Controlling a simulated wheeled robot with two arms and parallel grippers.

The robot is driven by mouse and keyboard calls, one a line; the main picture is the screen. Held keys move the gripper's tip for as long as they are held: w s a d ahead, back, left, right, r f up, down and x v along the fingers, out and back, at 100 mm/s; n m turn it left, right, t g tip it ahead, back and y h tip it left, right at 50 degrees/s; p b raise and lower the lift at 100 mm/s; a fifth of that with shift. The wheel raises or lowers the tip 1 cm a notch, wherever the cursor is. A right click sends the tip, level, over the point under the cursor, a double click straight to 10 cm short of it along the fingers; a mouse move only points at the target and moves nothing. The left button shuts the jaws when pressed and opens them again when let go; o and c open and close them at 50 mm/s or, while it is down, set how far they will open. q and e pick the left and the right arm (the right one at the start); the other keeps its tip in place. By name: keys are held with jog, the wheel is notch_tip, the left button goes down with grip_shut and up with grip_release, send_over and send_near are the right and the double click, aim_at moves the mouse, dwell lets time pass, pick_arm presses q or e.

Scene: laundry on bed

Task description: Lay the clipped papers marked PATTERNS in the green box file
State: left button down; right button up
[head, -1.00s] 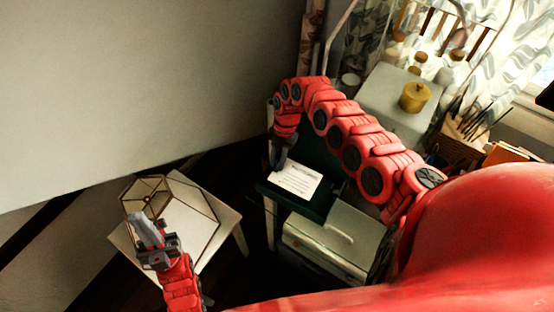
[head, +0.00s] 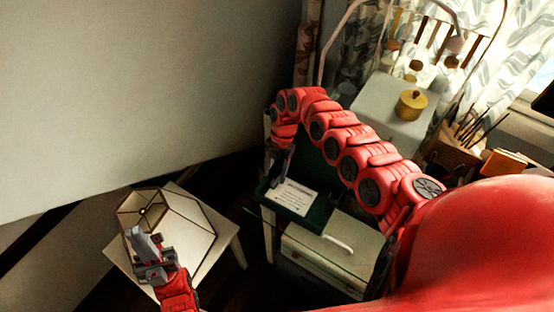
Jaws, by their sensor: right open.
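The white papers (head: 291,197) lie flat inside the green box file (head: 318,219), with its rim around them. Small dark print shows on them, too small to read, and I cannot make out the clip. The box file's dark green lid stands open behind, partly hidden by my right arm. My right gripper (head: 277,170) is open, pointing down at the box's back left, just beside the papers; whether it touches them is unclear. My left gripper (head: 147,247) is far to the left, in front of the lamp; its jaw opening cannot be made out.
A lamp with a pale panelled shade (head: 185,232) is on a small white table (head: 222,258) at the left. A pale cabinet (head: 335,262) is below the box file. A yellow pot (head: 411,104) stands on a pale surface at the back right. The wall (head: 140,90) fills the left.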

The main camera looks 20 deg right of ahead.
jog(key=b+v, duration=0.4)
jog(key=v, duration=1.3)
jog(key=shift+b, duration=0.4)
jog(key=shift+f, duration=0.1)
